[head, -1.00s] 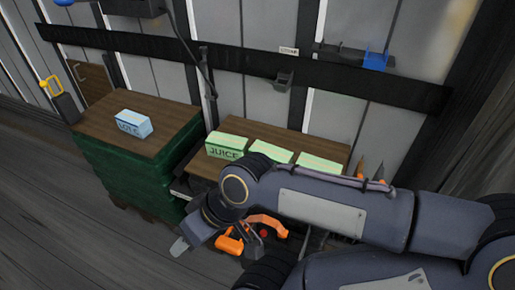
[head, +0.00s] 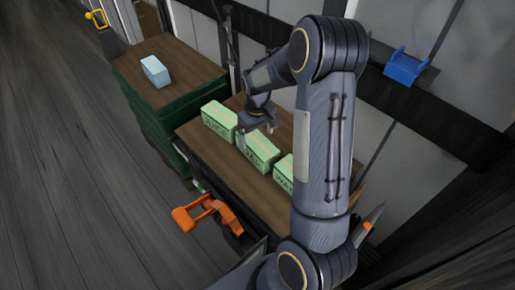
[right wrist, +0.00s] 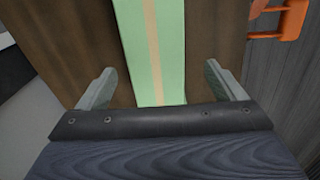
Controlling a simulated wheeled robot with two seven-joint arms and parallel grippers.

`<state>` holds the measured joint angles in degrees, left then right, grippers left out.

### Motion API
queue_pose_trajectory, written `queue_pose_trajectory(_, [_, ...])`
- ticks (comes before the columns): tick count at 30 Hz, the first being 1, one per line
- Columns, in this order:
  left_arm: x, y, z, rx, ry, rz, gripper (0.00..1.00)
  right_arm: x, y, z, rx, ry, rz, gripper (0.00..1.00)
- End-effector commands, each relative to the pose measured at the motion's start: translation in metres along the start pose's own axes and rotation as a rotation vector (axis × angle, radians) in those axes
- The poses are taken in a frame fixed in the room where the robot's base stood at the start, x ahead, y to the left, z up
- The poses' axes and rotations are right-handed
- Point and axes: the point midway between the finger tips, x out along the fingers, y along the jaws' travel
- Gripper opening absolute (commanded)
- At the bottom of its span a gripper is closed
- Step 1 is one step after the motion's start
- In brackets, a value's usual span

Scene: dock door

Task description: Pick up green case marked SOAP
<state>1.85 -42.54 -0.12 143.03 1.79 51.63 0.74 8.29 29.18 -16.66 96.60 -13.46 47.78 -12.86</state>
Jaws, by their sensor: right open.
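Three light green cases stand in a row on a brown tabletop in the head view. The left one (head: 219,120) reads JUICE. The middle one (head: 262,153) has a short label that is hard to read, perhaps SOAP. The right one (head: 285,174) is partly hidden by my right arm. My right gripper (head: 256,133) is open and points down at the middle case. In the right wrist view, a green case (right wrist: 152,40) with a pale tape stripe lies between the spread fingers (right wrist: 160,72), with gaps on both sides. My left gripper is not in view.
A light blue case (head: 155,71) stands on a brown board over a green stack. An orange-handled tool (head: 208,213) is at the table's front side. A blue holder (head: 405,66) is on the wall rail. Open floor (head: 70,170) lies to the left.

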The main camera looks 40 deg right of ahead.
Motion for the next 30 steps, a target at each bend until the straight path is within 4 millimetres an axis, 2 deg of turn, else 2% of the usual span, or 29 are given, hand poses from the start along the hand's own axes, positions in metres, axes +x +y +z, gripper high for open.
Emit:
queue_pose_trajectory(18, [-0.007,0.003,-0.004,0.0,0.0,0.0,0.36,0.077,0.009,-0.003,-0.004,-0.009,0.006,0.89])
queue_pose_trajectory(27, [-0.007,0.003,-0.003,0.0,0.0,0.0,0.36,0.081,0.008,-0.004,-0.004,-0.006,0.006,0.89])
queue_pose_trajectory(30, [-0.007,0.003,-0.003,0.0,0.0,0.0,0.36,0.081,0.008,-0.004,-0.004,-0.006,0.006,0.76])
